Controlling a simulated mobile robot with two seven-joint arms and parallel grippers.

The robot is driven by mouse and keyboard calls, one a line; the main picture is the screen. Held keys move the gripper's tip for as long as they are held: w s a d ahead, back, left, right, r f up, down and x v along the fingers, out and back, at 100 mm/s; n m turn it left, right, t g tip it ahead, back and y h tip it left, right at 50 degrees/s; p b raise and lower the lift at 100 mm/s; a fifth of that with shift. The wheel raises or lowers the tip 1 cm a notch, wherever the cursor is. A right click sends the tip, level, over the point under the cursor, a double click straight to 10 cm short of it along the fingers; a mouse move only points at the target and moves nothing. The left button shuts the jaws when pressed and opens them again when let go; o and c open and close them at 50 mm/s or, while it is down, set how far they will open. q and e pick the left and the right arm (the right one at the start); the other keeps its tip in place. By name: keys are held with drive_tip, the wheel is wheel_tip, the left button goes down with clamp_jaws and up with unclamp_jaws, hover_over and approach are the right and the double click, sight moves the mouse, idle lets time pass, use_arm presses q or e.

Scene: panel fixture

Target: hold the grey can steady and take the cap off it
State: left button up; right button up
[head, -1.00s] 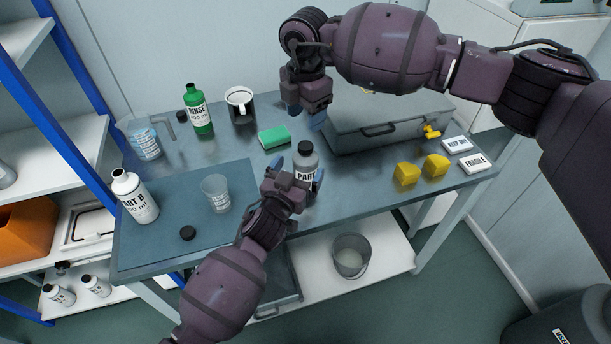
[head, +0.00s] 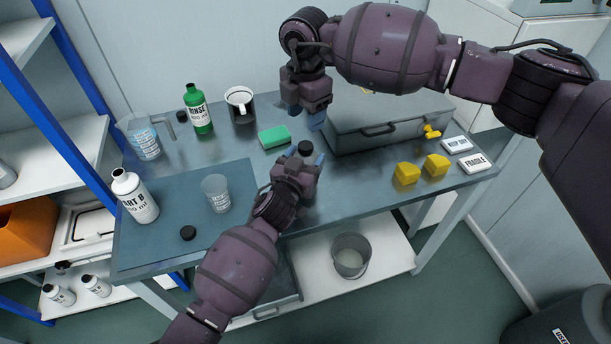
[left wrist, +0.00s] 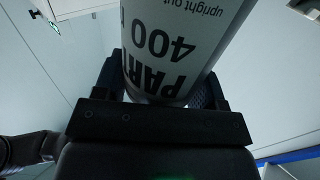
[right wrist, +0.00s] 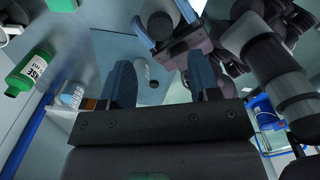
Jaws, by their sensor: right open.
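My right gripper (head: 305,119) is open and empty, above and behind the can, pointing down. The right wrist view shows its two fingers (right wrist: 162,85) apart with nothing between them.
A green sponge (head: 274,136) lies behind the can and a grey case (head: 385,127) to its right. Yellow blocks (head: 405,173) stand at right. A cup (head: 216,193), a loose black cap (head: 188,233) and a PART B bottle (head: 134,195) are at left. A green bottle (head: 198,110) stands further back.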

sight(305, 145)
use_arm(q)
drive_tip(key=c, duration=0.9)
use_arm(e)
drive_tip(key=shift+f, duration=0.15)
drive_tip(key=shift+c, duration=1)
use_arm(q)
clamp_jaws()
use_arm(e)
drive_tip(key=shift+s+a+f+g+y, duration=0.3)
drive_tip(key=shift+s+a+f, duration=0.25)
drive_tip(key=shift+s+f, duration=0.1)
drive_tip(key=m, duration=0.2)
drive_tip(key=r+m, duration=0.1)
drive_tip(key=m, duration=0.1)
drive_tip(key=w+m, duration=0.1)
drive_tip(key=m, duration=0.1)
drive_tip(key=shift+d+r+m, duration=0.25)
drive_tip(key=shift+m, duration=0.05)
drive_tip(key=shift+w+d+m, duration=0.15)
drive_tip(key=shift+d+m, duration=0.15)
drive_tip(key=shift+m, duration=0.7)
drive_tip(key=shift+f, duration=3.95)
